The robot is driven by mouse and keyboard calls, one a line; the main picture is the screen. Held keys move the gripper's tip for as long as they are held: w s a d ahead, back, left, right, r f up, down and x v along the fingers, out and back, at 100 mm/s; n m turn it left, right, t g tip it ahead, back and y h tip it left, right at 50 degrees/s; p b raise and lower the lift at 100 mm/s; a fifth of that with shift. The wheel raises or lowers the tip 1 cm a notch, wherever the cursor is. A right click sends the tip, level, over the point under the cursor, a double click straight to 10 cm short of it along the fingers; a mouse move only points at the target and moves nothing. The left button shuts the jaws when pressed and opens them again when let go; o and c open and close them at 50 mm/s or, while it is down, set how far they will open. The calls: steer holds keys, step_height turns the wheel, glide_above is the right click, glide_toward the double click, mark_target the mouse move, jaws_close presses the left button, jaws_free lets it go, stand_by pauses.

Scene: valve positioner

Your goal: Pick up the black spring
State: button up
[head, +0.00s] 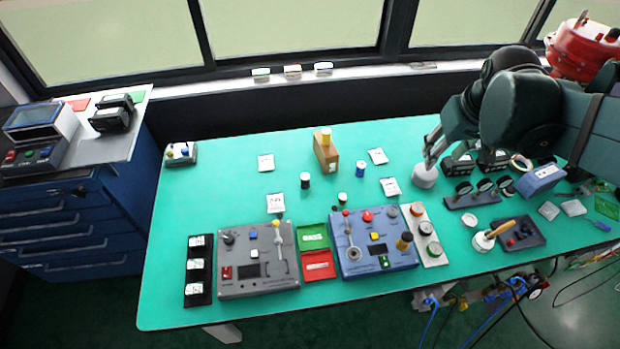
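Two small dark cylindrical pieces stand on the green table. One black piece (305,180) with a pale band is left of centre, and a smaller black piece (342,198) is a little nearer and to its right. Either could be the black spring; they are too small to tell coils. My gripper (428,165) points down on the right of the table, well to the right of both pieces. It is just above or at a pale grey round object (424,176); contact and finger opening cannot be made out.
A blue cylinder (361,169) and a wooden block (326,150) stand near the dark pieces. White cards lie around them. A grey control box (257,281) and a blue control box (375,262) line the front. Gauges (484,187) crowd the right. The table's left (215,190) is mostly clear.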

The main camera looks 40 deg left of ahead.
steer(key=w+a+f+n, duration=0.2)
steer(key=a+f, duration=0.2)
steer(key=a, duration=0.4)
steer(key=n+g+h+b, duration=0.2)
steer(key=n+g, duration=0.1)
steer(key=n, duration=0.3)
glide_above(305, 176)
steer(key=f, duration=2.2)
steer(key=shift+w+d+f, duration=0.1)
steer(key=shift+d+f, duration=0.1)
steer(key=shift+f, duration=0.2)
steer(key=shift+a+f, duration=0.15)
steer(key=shift+f, duration=0.05)
steer(key=shift+f, duration=0.1)
steer(key=shift+f, duration=1.15)
steer(key=shift+f, duration=0.15)
